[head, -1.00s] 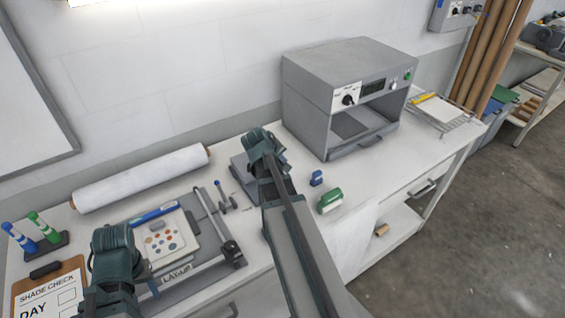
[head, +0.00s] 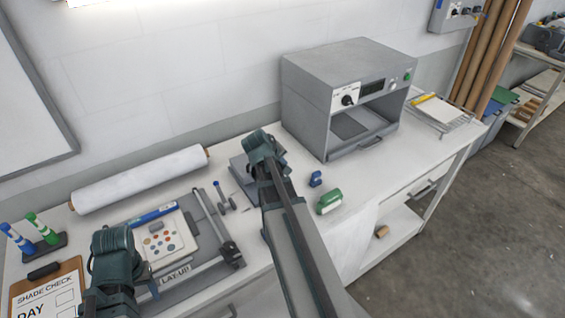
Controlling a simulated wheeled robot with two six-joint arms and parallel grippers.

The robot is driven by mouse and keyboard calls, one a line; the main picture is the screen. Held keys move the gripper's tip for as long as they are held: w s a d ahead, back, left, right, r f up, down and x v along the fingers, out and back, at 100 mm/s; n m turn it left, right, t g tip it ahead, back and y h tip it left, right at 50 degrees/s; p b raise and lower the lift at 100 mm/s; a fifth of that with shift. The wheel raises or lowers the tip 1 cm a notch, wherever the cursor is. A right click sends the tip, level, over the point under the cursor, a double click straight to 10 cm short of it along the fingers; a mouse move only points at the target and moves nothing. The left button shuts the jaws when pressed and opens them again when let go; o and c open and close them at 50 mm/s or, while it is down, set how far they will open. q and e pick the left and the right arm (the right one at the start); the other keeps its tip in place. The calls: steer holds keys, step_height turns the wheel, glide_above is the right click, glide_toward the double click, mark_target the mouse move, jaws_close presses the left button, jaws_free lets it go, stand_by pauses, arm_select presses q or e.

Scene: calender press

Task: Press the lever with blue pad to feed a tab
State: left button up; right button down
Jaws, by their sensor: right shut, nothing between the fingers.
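A small lever with a blue pad (head: 217,187) stands on the table, just left of a low grey device (head: 241,170) that my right arm partly covers. My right gripper (head: 262,146) is to the right of the blue pad, over the grey device. It is shut and empty; its fingertips are mostly hidden behind the arm, so I cannot tell whether it touches anything. My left gripper (head: 115,248) hangs over the left front of the table, by the lay-up board. I see no tab clearly.
A lay-up board (head: 215,255) with a rail lies between the arms. A white roll (head: 140,178) lies behind. A grey oven (head: 310,100) stands at the right. A blue item (head: 316,179) and a green item (head: 329,201) stand right of my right arm.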

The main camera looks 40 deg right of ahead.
arm_select(q)
steer(key=shift+s, duration=0.2)
arm_select(e)
steer(key=shift+f, duration=0.1)
arm_select(q)
steer(key=shift+w+a+r+p, duration=0.1)
steer(key=shift+w+r+p, duration=0.05)
steer(key=shift+r+p, duration=0.5)
arm_select(e)
steer(key=shift+w+a+r, duration=0.15)
steer(key=shift+w+r, duration=0.25)
steer(key=shift+r, duration=0.25)
arm_select(q)
steer(key=shift+r+p, duration=0.85)
steer(key=shift+p, duration=0.2)
arm_select(e)
steer(key=shift+w+r, duration=0.15)
steer(key=shift+r, duration=0.35)
steer(key=shift+w+r, duration=0.15)
steer(key=shift+r, duration=0.35)
arm_select(q)
steer(key=shift+w, duration=0.1)
step_height(320, 180, up, 5)
steer(key=p, duration=0.5)
arm_select(e)
steer(key=r, duration=0.2)
steer(key=w+r, duration=0.1)
steer(key=r, duration=0.1)
steer(key=shift+w+r, duration=0.1)
steer(key=shift+r, duration=0.3)
